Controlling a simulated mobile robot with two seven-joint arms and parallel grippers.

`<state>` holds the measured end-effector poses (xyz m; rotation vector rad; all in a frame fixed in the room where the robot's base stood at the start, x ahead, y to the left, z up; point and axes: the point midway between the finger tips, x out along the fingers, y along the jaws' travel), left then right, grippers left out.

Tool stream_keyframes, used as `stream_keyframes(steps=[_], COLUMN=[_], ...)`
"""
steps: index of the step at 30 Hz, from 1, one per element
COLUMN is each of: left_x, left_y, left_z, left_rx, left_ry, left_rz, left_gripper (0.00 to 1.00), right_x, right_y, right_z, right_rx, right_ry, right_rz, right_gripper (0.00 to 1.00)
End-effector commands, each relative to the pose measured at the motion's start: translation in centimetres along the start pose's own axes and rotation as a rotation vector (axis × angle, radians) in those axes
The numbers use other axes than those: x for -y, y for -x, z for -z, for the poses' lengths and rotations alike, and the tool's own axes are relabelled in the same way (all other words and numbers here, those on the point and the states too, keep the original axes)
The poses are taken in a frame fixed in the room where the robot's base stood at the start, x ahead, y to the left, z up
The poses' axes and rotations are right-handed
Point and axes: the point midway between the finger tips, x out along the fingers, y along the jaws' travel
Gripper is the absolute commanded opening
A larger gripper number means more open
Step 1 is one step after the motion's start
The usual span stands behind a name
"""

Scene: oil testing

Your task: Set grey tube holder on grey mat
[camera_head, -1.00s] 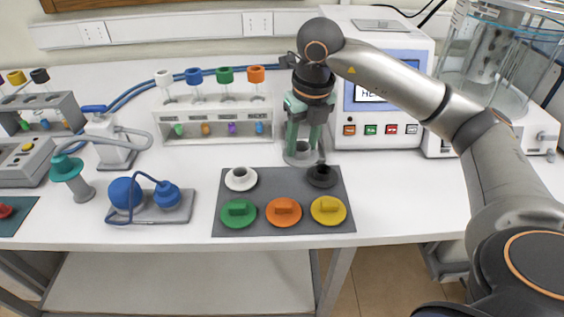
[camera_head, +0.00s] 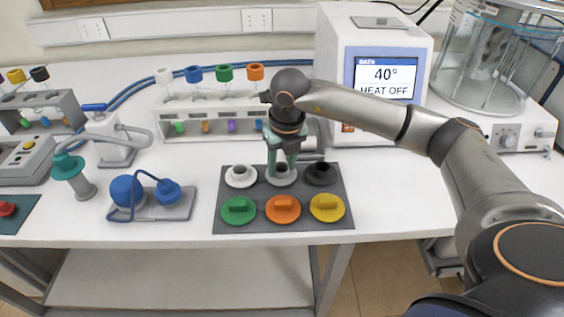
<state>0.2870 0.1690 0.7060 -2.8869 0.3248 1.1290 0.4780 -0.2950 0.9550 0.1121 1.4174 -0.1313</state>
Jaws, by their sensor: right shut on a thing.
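The grey mat (camera_head: 228,224) lies on the table front, with several coloured pieces on it. The grey tube holder (camera_head: 283,180) is at the mat's back row, between a white holder (camera_head: 240,176) and a black holder (camera_head: 320,173). My right gripper (camera_head: 283,168) points down and is shut on the grey tube holder; the fingers partly hide it. I cannot tell whether its base touches the mat. In front of it lie a green piece (camera_head: 239,210), an orange piece (camera_head: 283,209) and a yellow piece (camera_head: 327,207). My left gripper is not in view.
A white rack (camera_head: 190,136) with coloured-cap tubes stands behind the mat. The heating bath (camera_head: 338,70) is at the back right. A blue pump on a grey base (camera_head: 176,211) is left of the mat. Clear table lies to the mat's right.

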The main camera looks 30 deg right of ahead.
Motion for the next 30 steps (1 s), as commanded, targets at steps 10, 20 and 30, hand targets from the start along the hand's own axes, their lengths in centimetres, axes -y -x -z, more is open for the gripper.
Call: stream_keyframes(steps=[10, 20, 30], left_x=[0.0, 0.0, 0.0], left_y=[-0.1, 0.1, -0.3], left_z=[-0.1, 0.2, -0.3], left_rx=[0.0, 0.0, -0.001], left_ry=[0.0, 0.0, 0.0], left_rz=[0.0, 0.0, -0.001], left_gripper=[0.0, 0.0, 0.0], right_x=[0.0, 0.0, 0.0], right_y=[-0.2, 0.3, 6.4], right_z=[0.0, -0.1, -0.2], right_rx=[0.0, 0.001, 0.006], right_ry=[0.0, 0.0, 0.0], right_rz=[0.0, 0.0, -0.003], right_gripper=[0.76, 0.77, 0.77])
